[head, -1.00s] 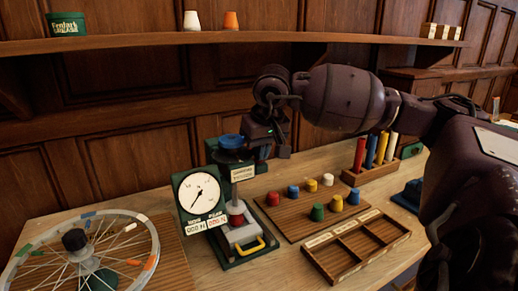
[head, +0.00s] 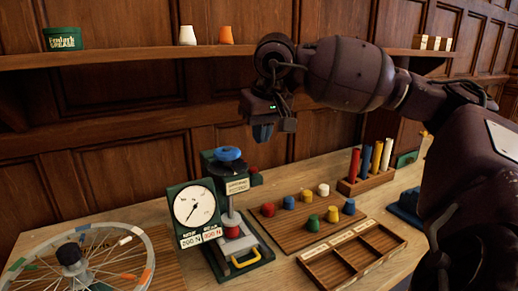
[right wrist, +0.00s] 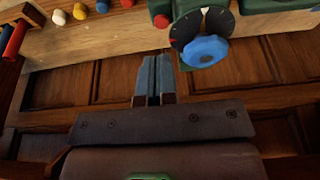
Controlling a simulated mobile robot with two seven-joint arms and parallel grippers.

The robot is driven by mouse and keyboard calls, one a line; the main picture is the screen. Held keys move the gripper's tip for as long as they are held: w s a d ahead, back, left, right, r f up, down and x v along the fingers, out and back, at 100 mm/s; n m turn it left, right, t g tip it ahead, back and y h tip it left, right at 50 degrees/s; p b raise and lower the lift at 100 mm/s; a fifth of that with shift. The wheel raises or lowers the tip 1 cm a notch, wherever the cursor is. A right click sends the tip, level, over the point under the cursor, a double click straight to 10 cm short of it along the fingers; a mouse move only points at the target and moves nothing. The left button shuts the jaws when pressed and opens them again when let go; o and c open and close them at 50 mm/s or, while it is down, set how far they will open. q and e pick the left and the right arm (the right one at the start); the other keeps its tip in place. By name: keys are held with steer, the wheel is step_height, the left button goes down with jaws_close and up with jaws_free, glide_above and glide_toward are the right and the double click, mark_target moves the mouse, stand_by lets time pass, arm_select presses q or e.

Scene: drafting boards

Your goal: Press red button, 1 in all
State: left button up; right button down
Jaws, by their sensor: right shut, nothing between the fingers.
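A red button (head: 256,177) shows on the back right of the green press stand (head: 252,238), behind its column. In the right wrist view the red button (right wrist: 161,20) sits beside the blue knob (right wrist: 204,51). The press has a white dial gauge (head: 193,203) and a blue knob (head: 228,154) on top. A red piece (head: 232,231) sits under its ram. My right gripper (head: 262,134) is shut and empty, above the red button with a clear gap. Its blue fingers (right wrist: 154,76) are together in the wrist view. My left gripper is in neither view.
A board with coloured pegs (head: 284,232) lies right of the press, with an empty divided tray (head: 318,262) in front. A rack of coloured rods (head: 365,185) stands behind. A spoked wheel (head: 140,231) is at the left. A shelf (head: 120,56) runs along the back wall.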

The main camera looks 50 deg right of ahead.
steer(key=shift+v, duration=0.95)
stand_by(0.3)
